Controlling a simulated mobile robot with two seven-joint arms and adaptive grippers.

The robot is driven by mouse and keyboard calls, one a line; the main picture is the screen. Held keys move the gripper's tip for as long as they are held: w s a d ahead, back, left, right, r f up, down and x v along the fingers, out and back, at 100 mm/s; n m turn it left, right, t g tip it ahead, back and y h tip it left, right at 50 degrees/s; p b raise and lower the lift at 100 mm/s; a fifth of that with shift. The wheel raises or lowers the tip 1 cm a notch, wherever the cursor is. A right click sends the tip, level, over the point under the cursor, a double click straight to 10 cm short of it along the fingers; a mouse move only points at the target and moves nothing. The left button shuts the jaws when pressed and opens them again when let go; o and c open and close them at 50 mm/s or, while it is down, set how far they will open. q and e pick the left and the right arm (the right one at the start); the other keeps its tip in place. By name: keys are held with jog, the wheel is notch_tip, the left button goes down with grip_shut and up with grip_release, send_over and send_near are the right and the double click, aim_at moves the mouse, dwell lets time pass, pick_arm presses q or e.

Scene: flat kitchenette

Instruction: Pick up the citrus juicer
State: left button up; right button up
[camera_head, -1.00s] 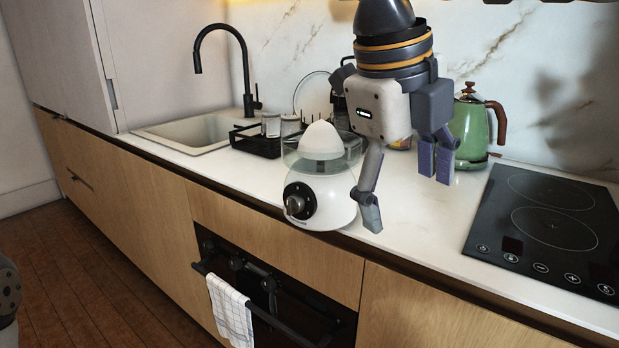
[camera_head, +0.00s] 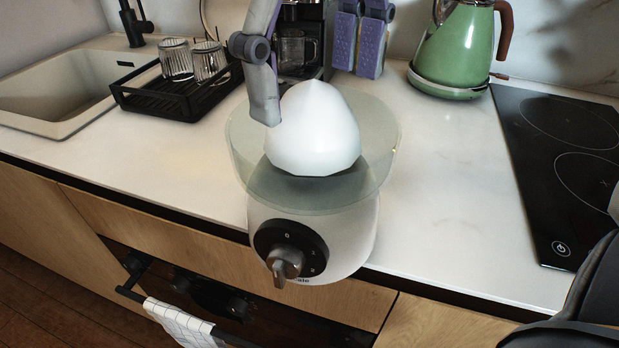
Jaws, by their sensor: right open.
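The citrus juicer (camera_head: 345,240) stands upright near the counter's front edge, in the middle of the head view. It has a white base with a black dial and grey knob, a clear bowl and a white cone (camera_head: 313,130). My right gripper (camera_head: 315,85) is at the top of the view with its fingers spread wide. One finger hangs at the left of the cone, overlapping the bowl's rim in the picture; the other fingers show farther right, behind the cone. Whether any finger touches the juicer cannot be told. My left gripper is not in view.
A black rack (camera_head: 172,97) with glasses stands left, beside the sink (camera_head: 50,92). A coffee machine (camera_head: 303,45) is behind the juicer. A green kettle (camera_head: 455,50) stands at the back right, near the black hob (camera_head: 560,165). The counter between juicer and hob is clear.

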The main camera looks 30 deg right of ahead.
aim_at(311, 123)
jog(key=f, duration=0.5)
jog(key=shift+w+f, duration=0.3)
jog(key=shift+w, duration=0.05)
jog(key=c, duration=1.5)
jog(key=shift+r, duration=0.1)
jog(key=shift+c, duration=0.6)
jog(key=shift+r, duration=0.15)
